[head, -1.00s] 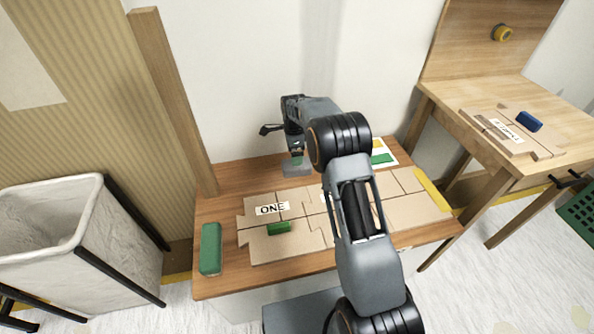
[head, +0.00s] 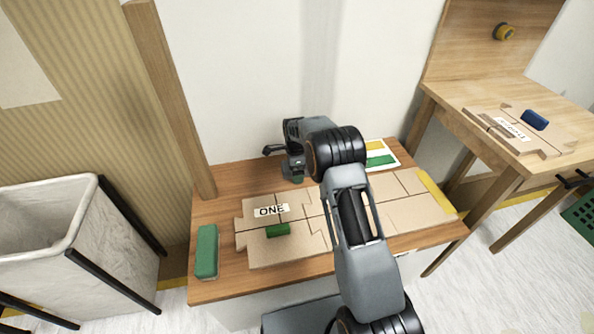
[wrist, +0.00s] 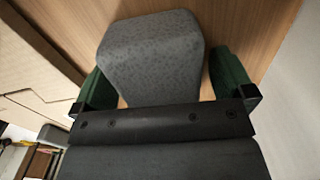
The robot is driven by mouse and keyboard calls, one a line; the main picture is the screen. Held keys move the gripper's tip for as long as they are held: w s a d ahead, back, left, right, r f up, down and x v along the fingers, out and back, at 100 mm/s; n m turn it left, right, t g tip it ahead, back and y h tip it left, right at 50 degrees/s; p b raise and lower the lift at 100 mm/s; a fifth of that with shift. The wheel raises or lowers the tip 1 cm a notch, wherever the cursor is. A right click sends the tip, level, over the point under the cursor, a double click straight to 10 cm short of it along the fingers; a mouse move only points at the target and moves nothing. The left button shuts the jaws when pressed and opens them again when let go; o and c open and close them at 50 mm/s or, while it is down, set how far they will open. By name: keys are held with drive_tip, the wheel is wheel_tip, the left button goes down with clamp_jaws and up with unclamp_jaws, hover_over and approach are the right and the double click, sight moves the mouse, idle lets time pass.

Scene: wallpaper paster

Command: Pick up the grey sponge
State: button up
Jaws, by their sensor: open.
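The grey sponge (wrist: 155,50) lies on the brown wooden tabletop in the wrist view. My gripper (wrist: 163,82) is open, with one green finger on each side of the sponge. The right finger is very close to the sponge's side; whether it touches is unclear. The left finger is beside the sponge's lower left edge. In the head view my gripper (head: 293,177) is low over the back of the table, behind the cardboard pieces. There the sponge is mostly or wholly hidden by my gripper.
Cardboard pieces with a "ONE" label (head: 271,211) cover the table's middle, with a small green block (head: 278,230) on them. A larger green block (head: 206,251) stands at the left. A wooden post (head: 172,100) rises behind. A second table (head: 480,95) holds a blue block (head: 534,120).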

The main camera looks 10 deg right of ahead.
drive_tip(key=shift+c, duration=0.5)
drive_tip(key=shift+r, duration=0.1)
drive_tip(key=c, duration=0.9)
drive_tip(key=shift+r, duration=0.5)
wheel_tip(320, 180, up, 2)
drive_tip(key=shift+r+p, duration=0.15)
drive_tip(key=shift+p, duration=0.4)
drive_tip(key=s+r+p, duration=0.4)
drive_tip(key=s+r, duration=0.5)
drive_tip(key=s, duration=0.5)
drive_tip(key=shift+a+r, duration=0.35)
